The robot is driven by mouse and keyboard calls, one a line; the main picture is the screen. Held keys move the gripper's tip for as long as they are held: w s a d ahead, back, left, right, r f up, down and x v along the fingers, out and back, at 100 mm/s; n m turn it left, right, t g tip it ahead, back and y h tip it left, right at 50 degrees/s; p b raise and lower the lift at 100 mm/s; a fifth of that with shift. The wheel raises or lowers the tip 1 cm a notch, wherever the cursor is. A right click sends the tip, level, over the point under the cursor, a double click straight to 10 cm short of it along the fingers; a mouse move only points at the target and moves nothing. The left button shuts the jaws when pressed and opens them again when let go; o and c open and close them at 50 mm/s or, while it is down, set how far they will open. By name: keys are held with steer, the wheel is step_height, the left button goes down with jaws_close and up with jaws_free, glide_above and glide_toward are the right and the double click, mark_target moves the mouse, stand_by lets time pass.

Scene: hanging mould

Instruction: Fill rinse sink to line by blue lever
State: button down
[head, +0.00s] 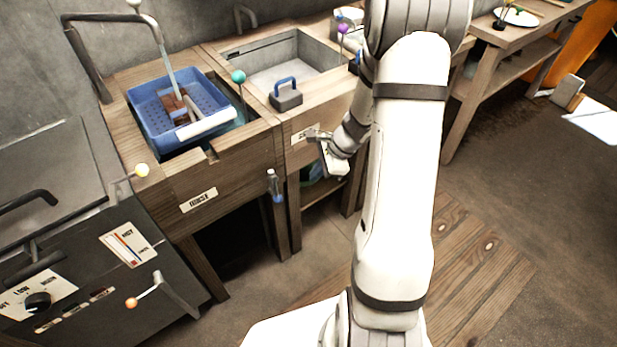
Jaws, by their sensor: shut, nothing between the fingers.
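A grey rectangular sink (313,52) is set in the wooden counter right of centre; its floor looks pale, and I cannot tell a water level. A dark mark (250,51) shows on its back left wall. A grey block with a blue handle (286,91) sits at the sink's front left rim; I cannot tell whether it is the lever. My gripper (322,150) is shut and empty, in front of the counter beside a white label (306,133) whose text is unreadable.
A left sink holds a blue perforated basket (150,105) with brown items and a white bar, under a bent tap (110,18). Ball-tipped rods, teal (238,77) and purple (342,28), stand near the sinks. A small bottle (275,186) hangs in front.

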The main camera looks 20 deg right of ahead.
steer(key=w+a+f+b, duration=0.2)
steer(key=a+f, duration=0.5)
steer(key=f, duration=0.1)
steer(key=shift+w+a+f+b, duration=0.15)
steer(key=shift+w+f+b, duration=0.1)
steer(key=shift+f+b, duration=0.05)
steer(key=shift+a+f, duration=0.1)
